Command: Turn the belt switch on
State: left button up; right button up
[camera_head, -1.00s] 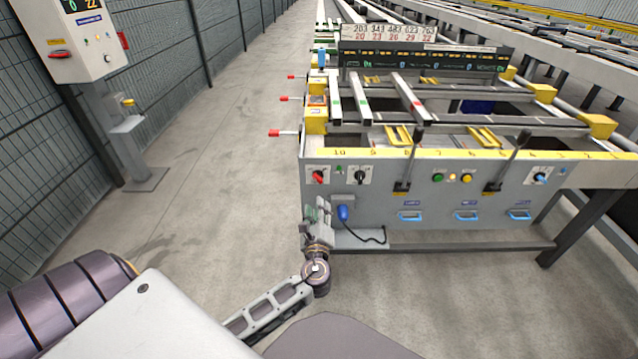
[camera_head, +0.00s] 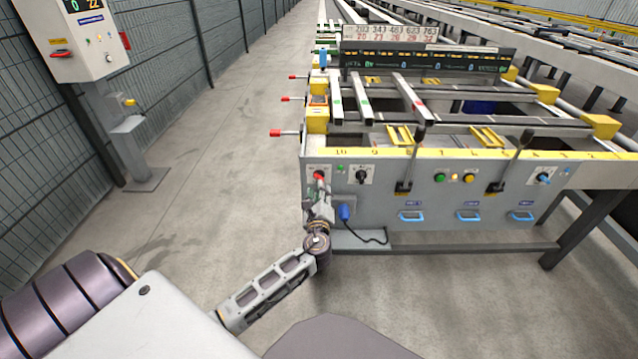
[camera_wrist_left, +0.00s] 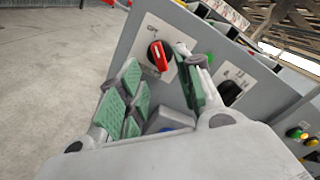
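The front panel (camera_head: 400,190) of the runout table carries a red rotary knob (camera_head: 319,176) on a white plate at its left end. A black rotary knob (camera_head: 361,177) on another white plate is to its right. I cannot read which plate names the belt. My left gripper (camera_head: 318,197) is just below the red knob in the head view. In the left wrist view the gripper (camera_wrist_left: 160,62) is open, its green-padded fingers apart, with the red knob (camera_wrist_left: 158,55) between and beyond the tips. Contact cannot be told. The black knob (camera_wrist_left: 229,93) is behind the right finger. My right gripper is out of view.
Green (camera_head: 439,177) and yellow (camera_head: 469,178) buttons, black levers and blue handles are further right on the panel. A blue plug (camera_head: 344,212) with a black cable is right of the gripper. Clear floor (camera_head: 220,160) lies to the left; a control post (camera_head: 130,150) stands there.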

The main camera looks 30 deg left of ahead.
aim_at(319, 177)
pick_arm(q)
jog(key=x, duration=0.6)
jog(key=shift+b, duration=0.45)
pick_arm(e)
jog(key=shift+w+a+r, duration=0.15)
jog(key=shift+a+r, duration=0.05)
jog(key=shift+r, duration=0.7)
pick_arm(q)
jog(key=shift+c, duration=0.4)
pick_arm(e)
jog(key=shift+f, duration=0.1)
pick_arm(q)
grip_shut()
